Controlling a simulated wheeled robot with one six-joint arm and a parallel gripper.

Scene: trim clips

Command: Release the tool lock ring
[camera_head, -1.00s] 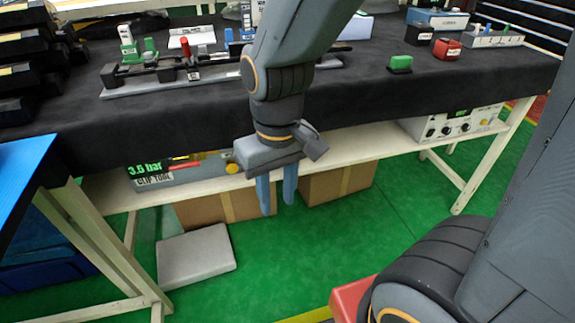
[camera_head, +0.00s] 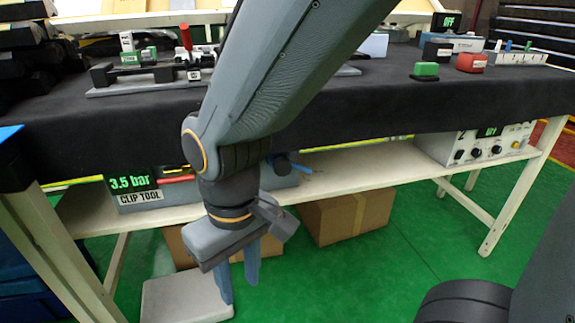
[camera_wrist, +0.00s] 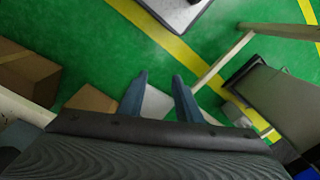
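The grey clip tool unit (camera_head: 141,195), labelled "CLIP TOOL", sits on the white lower shelf under the bench. Its green display (camera_head: 133,184) reads 3.5 bar. A red bar (camera_head: 176,180) lies along its top, and my arm hides part of the unit. I cannot pick out a lock ring. My gripper (camera_head: 239,293) points down in front of the shelf, below its edge. In the wrist view, my gripper (camera_wrist: 158,78) has two blue-grey fingers apart with nothing between them; floor and a pale slab show beyond.
A cardboard box (camera_head: 345,215) stands under the shelf. A pale slab (camera_head: 165,300) lies on the green floor near the fingers. A control box (camera_head: 480,142) stands at the shelf's right. The black-covered bench top (camera_head: 395,95) overhangs the shelf, and a white leg (camera_head: 515,190) supports the right end.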

